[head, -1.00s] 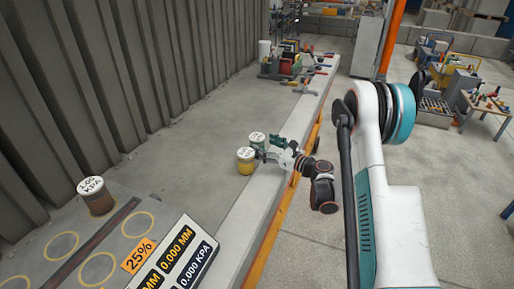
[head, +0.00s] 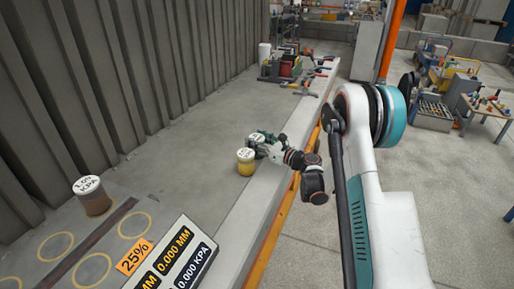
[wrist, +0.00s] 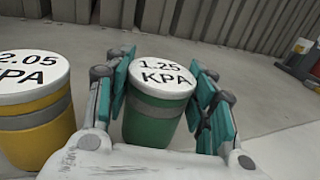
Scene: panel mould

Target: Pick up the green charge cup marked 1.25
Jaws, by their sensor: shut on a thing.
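The green charge cup (wrist: 155,115) has a white lid marked 1.25 KPA and a grey band. In the wrist view it stands upright between the teal finger pads of my gripper (wrist: 162,108), which is shut on it. In the head view the cup's white lid (head: 256,138) shows behind the yellow cup, and my gripper (head: 264,144) reaches it from the right. The green body is mostly hidden there. I cannot tell whether its base touches the slab.
A yellow cup marked 2.05 KPA (wrist: 33,112) stands close to the left of my gripper. A brown cup (head: 95,201) stands at the left near painted yellow rings. A readout panel (head: 176,255) is in front. Tools (head: 290,72) lie farther back; the slab between is clear.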

